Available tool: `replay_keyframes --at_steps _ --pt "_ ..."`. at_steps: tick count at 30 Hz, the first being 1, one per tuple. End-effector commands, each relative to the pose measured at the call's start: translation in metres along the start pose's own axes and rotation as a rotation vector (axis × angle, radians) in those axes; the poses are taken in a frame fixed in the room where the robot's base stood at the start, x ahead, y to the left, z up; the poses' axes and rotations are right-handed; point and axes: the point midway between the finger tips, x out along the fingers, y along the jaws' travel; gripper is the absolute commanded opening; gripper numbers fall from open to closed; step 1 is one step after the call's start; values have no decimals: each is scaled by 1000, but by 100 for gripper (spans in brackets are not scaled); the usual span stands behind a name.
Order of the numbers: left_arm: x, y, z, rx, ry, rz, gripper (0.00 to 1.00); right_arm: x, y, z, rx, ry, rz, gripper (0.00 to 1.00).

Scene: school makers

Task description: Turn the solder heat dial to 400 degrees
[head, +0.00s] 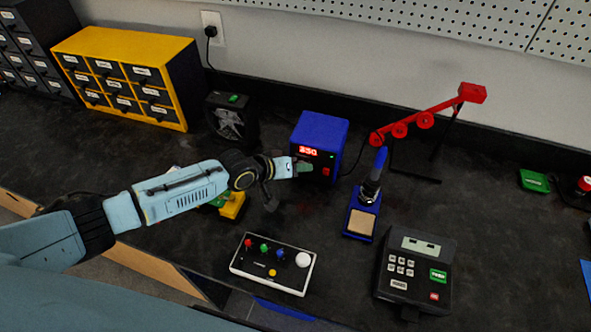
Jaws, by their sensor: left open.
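The blue solder station (321,134) stands near the back middle of the bench. Its red display seems to read 350, and a red switch sits on its front. My left gripper (302,168) is at the lower front of the station, open, at the place where the dial would be. The dial is hidden or too small to tell apart from the gripper, and I cannot tell if they touch. The soldering iron stand (361,222), with the iron upright in it and a tan sponge, is right of the station. My right gripper is out of view.
A fan box (232,118) stands left of the station. A yellow drawer cabinet (120,40) is at the back left. A red jointed arm (430,118) is at the right. A button panel (272,262) and a keypad device (415,268) lie in front. The bench between them is clear.

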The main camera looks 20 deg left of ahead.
Motion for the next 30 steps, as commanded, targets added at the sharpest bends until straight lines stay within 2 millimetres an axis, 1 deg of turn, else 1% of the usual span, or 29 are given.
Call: replay_keyframes --at_steps 3,10,20,26,30 --pt "3 0 0 1 0 -1 49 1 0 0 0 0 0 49" --pt "3 0 0 1 -1 -1 49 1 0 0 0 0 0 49" --pt "3 0 0 0 -1 -1 6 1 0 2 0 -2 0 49" --pt "2 1 0 6 -2 -8 4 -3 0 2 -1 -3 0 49" --pt "1 4 -1 30 -5 -34 4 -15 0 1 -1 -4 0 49"
